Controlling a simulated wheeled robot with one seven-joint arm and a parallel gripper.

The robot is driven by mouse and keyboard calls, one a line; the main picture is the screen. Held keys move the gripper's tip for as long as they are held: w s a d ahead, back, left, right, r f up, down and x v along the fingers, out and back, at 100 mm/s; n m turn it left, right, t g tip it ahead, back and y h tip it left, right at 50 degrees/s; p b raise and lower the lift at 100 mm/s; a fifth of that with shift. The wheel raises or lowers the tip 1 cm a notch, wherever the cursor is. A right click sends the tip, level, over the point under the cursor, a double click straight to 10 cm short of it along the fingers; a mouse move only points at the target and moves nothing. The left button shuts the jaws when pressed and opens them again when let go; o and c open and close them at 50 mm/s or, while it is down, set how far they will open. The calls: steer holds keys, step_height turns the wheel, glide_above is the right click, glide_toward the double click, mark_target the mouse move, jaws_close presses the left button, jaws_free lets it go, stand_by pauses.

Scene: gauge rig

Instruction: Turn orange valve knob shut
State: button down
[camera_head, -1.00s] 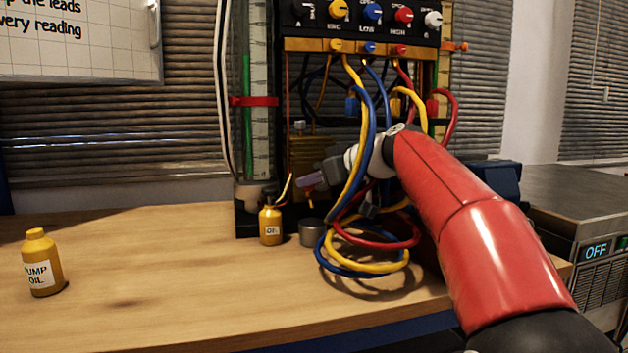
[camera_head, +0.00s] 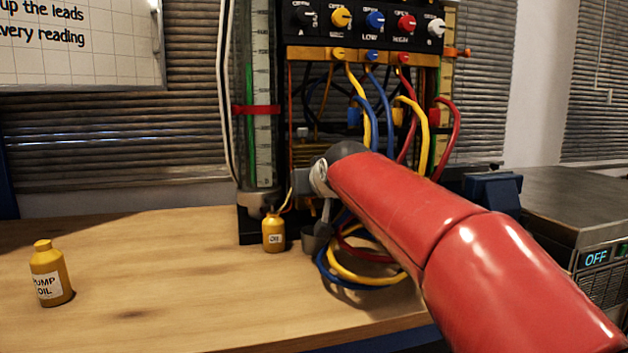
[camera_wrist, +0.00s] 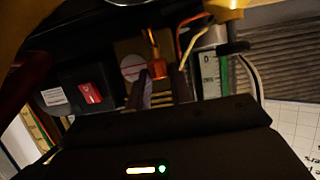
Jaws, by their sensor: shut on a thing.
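The orange valve knob (camera_wrist: 157,68) shows at the upper middle of the wrist view, between the two dark fingers of my gripper (camera_wrist: 160,82). My gripper is shut on it, though the contact itself is dim. In the head view my gripper (camera_head: 302,182) is at the lower left front of the gauge rig, behind the end of my red arm. The knob is hidden there.
The rig's panel (camera_head: 360,34) has several coloured dials. Blue, yellow and red leads hang and coil beside my arm. A pump oil bottle (camera_head: 50,273) stands left on the open bench (camera_head: 150,290).

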steer(key=shift+a+m+t+h+b, duration=0.2)
steer(key=shift+m+t+h+b, duration=0.15)
steer(key=shift+m+h, duration=0.75)
steer(key=shift+h, duration=0.2)
steer(key=c, duration=1.5)
jaws_free()
steer(key=shift+s, duration=0.1)
steer(key=b+v, duration=0.1)
steer(key=v, duration=0.6)
steer(key=shift+s+r, duration=0.15)
steer(key=shift+s, duration=0.15)
